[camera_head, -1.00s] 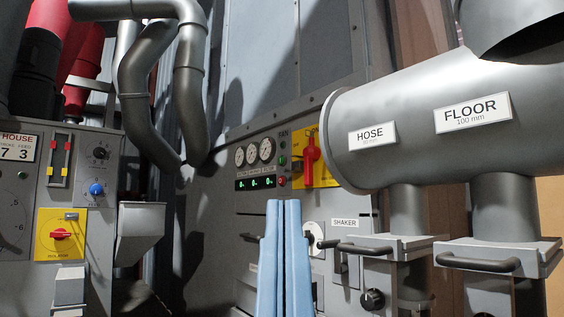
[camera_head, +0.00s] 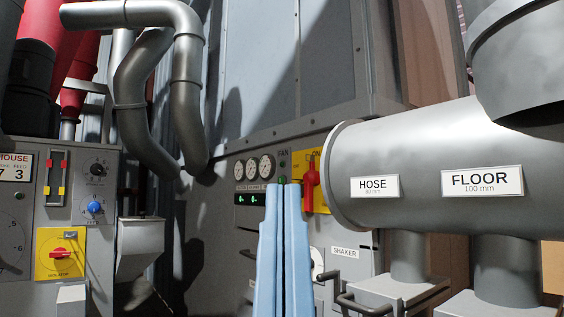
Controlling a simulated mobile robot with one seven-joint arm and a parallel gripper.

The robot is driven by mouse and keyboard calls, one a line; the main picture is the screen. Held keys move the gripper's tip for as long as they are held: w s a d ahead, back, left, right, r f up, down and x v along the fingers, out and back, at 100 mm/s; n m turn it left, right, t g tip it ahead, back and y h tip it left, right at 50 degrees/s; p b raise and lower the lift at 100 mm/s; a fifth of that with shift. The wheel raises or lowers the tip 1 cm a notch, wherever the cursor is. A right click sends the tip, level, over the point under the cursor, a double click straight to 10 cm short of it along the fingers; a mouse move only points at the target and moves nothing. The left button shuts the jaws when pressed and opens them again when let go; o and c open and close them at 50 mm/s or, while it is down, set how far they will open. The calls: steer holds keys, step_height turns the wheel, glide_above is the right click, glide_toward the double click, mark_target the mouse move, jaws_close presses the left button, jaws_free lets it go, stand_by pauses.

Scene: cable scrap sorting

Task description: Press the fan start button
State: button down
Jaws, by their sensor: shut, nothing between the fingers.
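The fan panel (camera_head: 248,150) is the grey cabinet front in the middle, with a FAN label (camera_head: 283,152). Below the label is a small dark round lamp or button (camera_head: 282,165), and below that a green button (camera_head: 282,179). My gripper (camera_head: 283,186) shows as two pale blue fingers, shut and empty, pointing up from the bottom edge. Its tips appear just below the green button and overlap its lower edge in the picture. I cannot tell whether they touch it. The red button beneath it is hidden behind the fingers.
A red handle (camera_head: 310,183) on a yellow plate (camera_head: 324,190) is close right of the fingertips. Gauges (camera_head: 252,168) and a green display (camera_head: 250,199) are left. A large grey pipe (camera_head: 420,150) and valve handles (camera_head: 365,304) crowd the right.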

step_height(320, 180, up, 34)
steer(key=p, duration=3.1)
steer(key=shift+f, duration=0.2)
steer(key=shift+w, duration=0.1)
